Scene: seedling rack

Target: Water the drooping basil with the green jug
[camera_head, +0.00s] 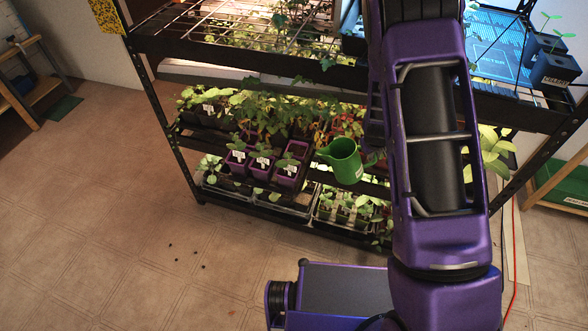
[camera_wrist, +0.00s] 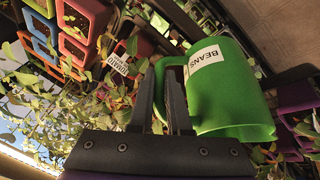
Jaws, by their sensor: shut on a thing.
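The green jug (camera_head: 343,162) is in front of the rack's middle shelf, right of three purple pots (camera_head: 262,164), its mouth facing up toward the left. In the wrist view the jug (camera_wrist: 230,92) fills the right side and bears a white label reading "BEANS". My gripper (camera_wrist: 161,78) is shut on the jug's handle, its two dark fingers at the handle on the jug's left side. In the head view my purple arm covers the gripper. The purple pots have small white labels that I cannot read. I cannot tell which plant is the drooping basil.
The dark rack (camera_head: 255,75) has leafy plants on its middle shelf and trays of seedlings (camera_head: 255,200) below. A blue tray (camera_head: 490,45) and dark seedling pots (camera_head: 553,68) stand on top at right. The tiled floor (camera_head: 110,220) is clear apart from several dark specks.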

